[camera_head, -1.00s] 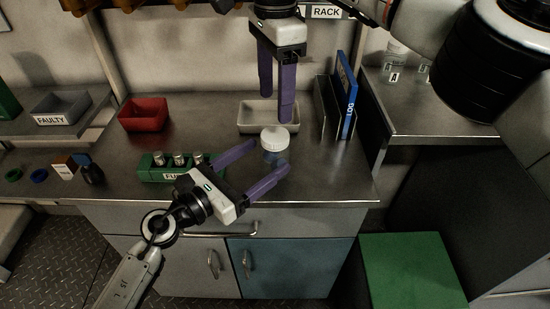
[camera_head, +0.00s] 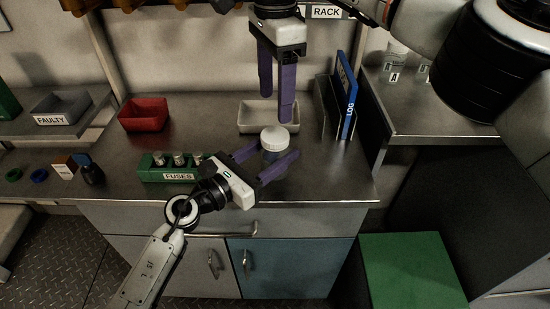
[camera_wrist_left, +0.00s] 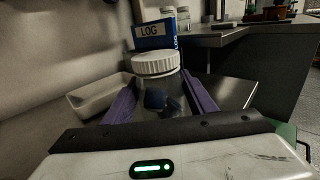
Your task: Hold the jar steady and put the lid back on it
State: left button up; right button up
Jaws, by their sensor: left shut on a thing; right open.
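The jar (camera_head: 272,155) stands upright on the steel counter with the white lid (camera_head: 274,137) resting on its top. I cannot tell whether the lid is screwed tight. My left gripper (camera_head: 277,153) is shut on the jar body, one purple finger on each side, below the lid. In the left wrist view the jar (camera_wrist_left: 165,88) stands between the fingers and the ribbed lid (camera_wrist_left: 157,64) looks level. My right gripper (camera_head: 276,107) is open and empty, fingers pointing down, above and behind the lid.
A beige tray (camera_head: 246,129) lies behind the jar. A blue LOG binder (camera_head: 347,105) stands in a dark holder to the right. A green FUSES block (camera_head: 150,173) and a red bin (camera_head: 144,111) are to the left. The counter's front edge is close to the jar.

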aim_at(275, 135)
pick_arm(q)
grip_shut()
pick_arm(e)
jog(key=m, duration=0.4)
jog(key=shift+f, duration=4)
jog(key=shift+c, duration=0.2)
